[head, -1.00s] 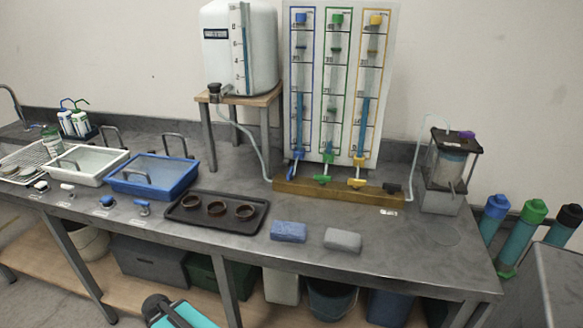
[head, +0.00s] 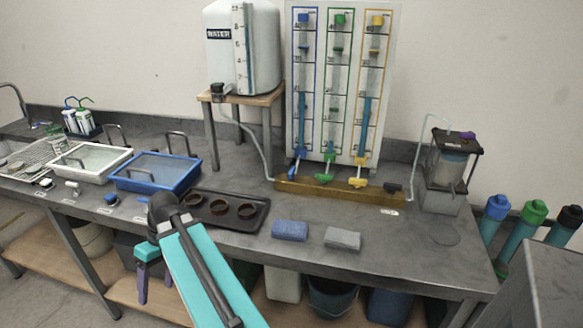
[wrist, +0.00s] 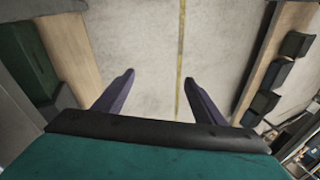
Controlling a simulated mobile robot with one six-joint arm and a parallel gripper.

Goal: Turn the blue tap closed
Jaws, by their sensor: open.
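The blue tap (head: 293,167) is at the left end of the row of taps on the wooden base under the upright tube panel. Its handle looks upright and slightly tilted, unlike the green and yellow handles, which look flatter. My gripper (head: 141,300) hangs in front of the bench, at lower left in the head view, well away from the blue tap. Its two purple fingers also show in the wrist view (wrist: 159,80), spread apart with nothing between them and floor beyond. The blue tap does not show in the wrist view.
The green tap (head: 324,178), yellow tap (head: 358,182) and black tap (head: 392,188) stand right of the blue one. A dark tray (head: 258,222) with brown rings, a blue block (head: 290,230) and a grey block (head: 342,238) lie on the bench before the panel.

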